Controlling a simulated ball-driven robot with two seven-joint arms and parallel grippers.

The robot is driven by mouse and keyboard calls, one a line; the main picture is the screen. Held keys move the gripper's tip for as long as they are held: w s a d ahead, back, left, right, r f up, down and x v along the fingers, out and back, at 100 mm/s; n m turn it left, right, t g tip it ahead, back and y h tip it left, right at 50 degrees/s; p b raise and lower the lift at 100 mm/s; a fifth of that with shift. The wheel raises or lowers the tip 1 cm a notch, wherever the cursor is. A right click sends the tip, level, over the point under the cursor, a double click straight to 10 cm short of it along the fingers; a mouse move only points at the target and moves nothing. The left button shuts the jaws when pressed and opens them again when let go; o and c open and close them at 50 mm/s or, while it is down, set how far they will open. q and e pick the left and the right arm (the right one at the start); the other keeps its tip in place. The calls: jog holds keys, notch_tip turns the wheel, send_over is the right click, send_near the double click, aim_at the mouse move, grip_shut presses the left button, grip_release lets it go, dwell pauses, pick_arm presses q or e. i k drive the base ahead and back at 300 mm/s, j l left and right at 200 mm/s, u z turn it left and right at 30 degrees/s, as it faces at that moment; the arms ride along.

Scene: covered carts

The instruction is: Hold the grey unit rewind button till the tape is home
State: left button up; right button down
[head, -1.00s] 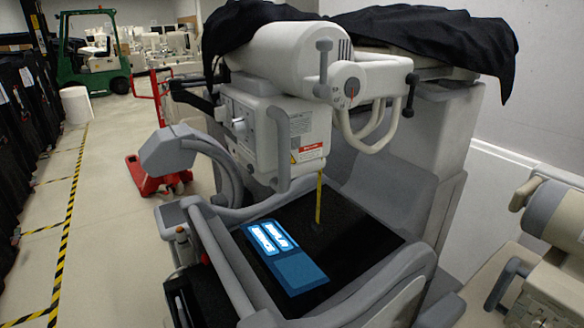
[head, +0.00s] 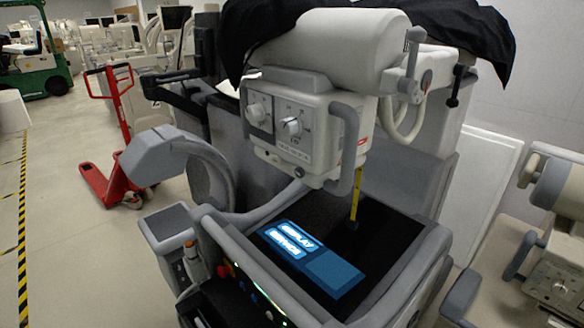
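The grey unit is a pale grey box with dials (head: 290,128), hung under a thick white cylinder (head: 330,55) in the head view. Its front carries two round knobs, and a grey handle (head: 348,150) runs down its right side. A yellow tape (head: 356,192) hangs from under the box, its lower end at the dark tray (head: 385,220) below. I cannot make out which part is the rewind button. Neither of my grippers shows in the view.
A curved grey arm (head: 165,155) juts out on the left. A red pallet jack (head: 112,180) stands behind it on open floor. Another beige machine (head: 560,190) stands at the right. Black cloth (head: 470,35) drapes above.

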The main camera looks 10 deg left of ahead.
aim_at(299, 173)
jog(key=j+z, duration=0.1)
jog(key=j, duration=0.7)
jog(key=k+j+z, duration=0.1)
jog(key=j, duration=0.65)
